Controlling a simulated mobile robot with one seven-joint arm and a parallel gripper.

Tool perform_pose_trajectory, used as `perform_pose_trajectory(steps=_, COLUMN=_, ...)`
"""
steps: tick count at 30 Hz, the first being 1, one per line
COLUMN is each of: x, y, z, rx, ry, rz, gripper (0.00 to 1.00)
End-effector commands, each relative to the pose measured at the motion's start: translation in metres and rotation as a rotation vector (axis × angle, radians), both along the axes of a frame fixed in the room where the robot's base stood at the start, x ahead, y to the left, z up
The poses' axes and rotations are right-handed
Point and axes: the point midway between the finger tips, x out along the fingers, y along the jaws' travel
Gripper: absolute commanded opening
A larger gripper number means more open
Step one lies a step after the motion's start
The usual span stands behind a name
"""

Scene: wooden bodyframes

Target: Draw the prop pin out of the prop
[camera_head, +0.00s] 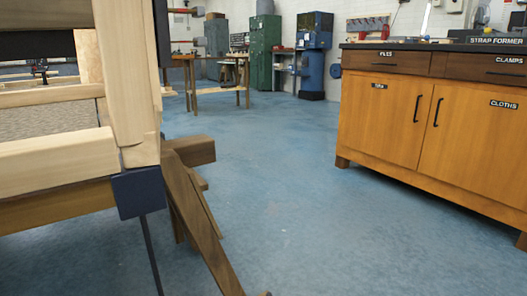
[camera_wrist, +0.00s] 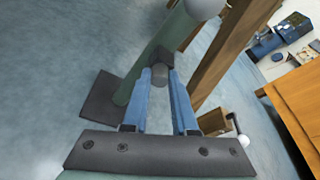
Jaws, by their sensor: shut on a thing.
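In the wrist view, the two blue fingers of my gripper (camera_wrist: 160,76) are closed on a small grey rounded piece, which I take as the prop pin (camera_wrist: 159,70). A darker block shows just beyond the fingertips. Whether the pin still sits in a hole cannot be seen. A brown wooden beam, likely the prop (camera_wrist: 228,45), slants down just beyond and to the right of the fingers. In the head view, a dark wooden prop (camera_head: 193,212) leans at the frame's corner, with its foot running out of the bottom edge. My gripper is not visible in the head view.
A pale wooden bodyframe (camera_head: 60,156) fills the left of the head view, with a dark blue block (camera_head: 138,192) at its corner. An orange cabinet (camera_head: 428,135) stands at right. Blue floor (camera_head: 290,190) lies clear between them. A workbench (camera_head: 215,75) stands behind.

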Motion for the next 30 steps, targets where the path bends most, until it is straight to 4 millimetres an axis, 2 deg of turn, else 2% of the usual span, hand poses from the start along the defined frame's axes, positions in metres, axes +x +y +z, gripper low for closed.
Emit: perform_pose_trajectory(steps=30, x=-0.010, y=-0.007, z=0.000, rx=0.000, ry=-0.001, rz=0.001, gripper=0.00)
